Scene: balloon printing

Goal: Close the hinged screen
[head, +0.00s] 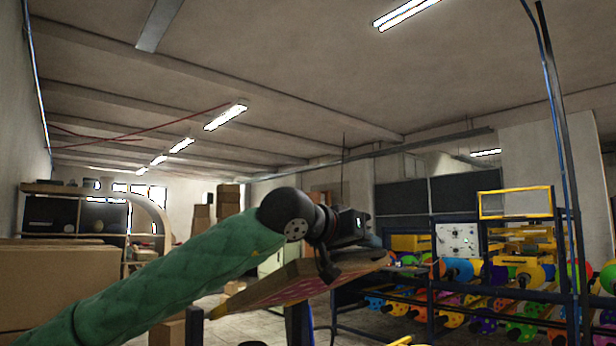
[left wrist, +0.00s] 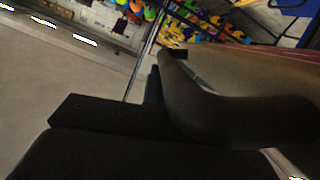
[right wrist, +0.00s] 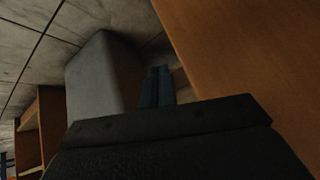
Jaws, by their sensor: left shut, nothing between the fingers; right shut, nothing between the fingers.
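A wooden-framed panel (head: 300,278) with a pink underside, which looks like the hinged screen, is tilted up in the lower middle of the head view. A brown surface with a pink edge, likely the same panel, fills the right of the left wrist view (left wrist: 245,75). Its hinge is not visible. My left gripper (head: 330,258) is shut and empty, right at the panel's upper side; I cannot tell if it touches. My right gripper (right wrist: 158,87) is shut and empty in the right wrist view, beside a brown wooden surface (right wrist: 240,50). It is out of the head view.
A rack with colourful balloons or rollers (head: 470,290) and a white control box (head: 457,240) stands at the right. Cardboard boxes (head: 60,285) stand at the left. A grey block (right wrist: 100,75) and a wooden shelf (right wrist: 45,125) show in the right wrist view.

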